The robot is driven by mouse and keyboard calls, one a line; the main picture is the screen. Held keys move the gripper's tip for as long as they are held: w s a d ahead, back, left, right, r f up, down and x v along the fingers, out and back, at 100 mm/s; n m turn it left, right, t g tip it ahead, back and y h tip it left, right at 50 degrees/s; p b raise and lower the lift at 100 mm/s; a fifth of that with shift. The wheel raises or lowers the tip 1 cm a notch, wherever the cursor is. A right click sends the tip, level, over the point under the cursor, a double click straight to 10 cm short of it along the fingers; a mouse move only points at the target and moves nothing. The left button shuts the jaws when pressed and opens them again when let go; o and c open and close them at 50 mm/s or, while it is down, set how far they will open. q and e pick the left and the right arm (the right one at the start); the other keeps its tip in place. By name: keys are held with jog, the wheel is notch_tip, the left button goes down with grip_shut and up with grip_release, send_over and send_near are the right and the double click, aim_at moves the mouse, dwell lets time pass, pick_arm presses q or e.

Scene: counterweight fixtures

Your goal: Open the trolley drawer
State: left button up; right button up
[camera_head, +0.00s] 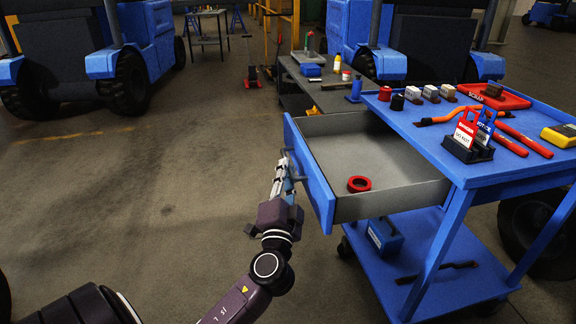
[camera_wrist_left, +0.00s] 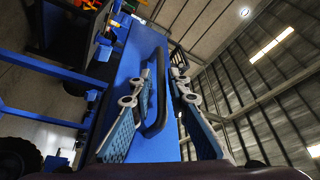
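The blue trolley (camera_head: 424,120) stands at the right. Its grey-lined drawer (camera_head: 402,192) is pulled far out to the left, and a red ring (camera_head: 359,184) lies inside. My left gripper (camera_head: 285,170) is at the outer face of the blue drawer front (camera_head: 312,178). In the left wrist view, the black handle (camera_wrist_left: 157,85) on the blue front passes between the two fingers (camera_wrist_left: 162,75). The fingers are apart, with a gap showing between the handle and the right-hand finger. My right gripper is not in view.
The trolley top holds a red case (camera_head: 494,97), orange-red tools (camera_head: 520,140), tags in a black holder (camera_head: 466,148) and a yellow meter (camera_head: 560,135). A blue box (camera_head: 384,236) sits on the lower shelf. A grey bench (camera_head: 330,97) stands behind. The floor at left is clear.

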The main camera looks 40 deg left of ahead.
pick_arm(q)
jog(key=v, duration=0.9)
jog(key=shift+s+d, duration=0.15)
jog(key=shift+d, duration=0.05)
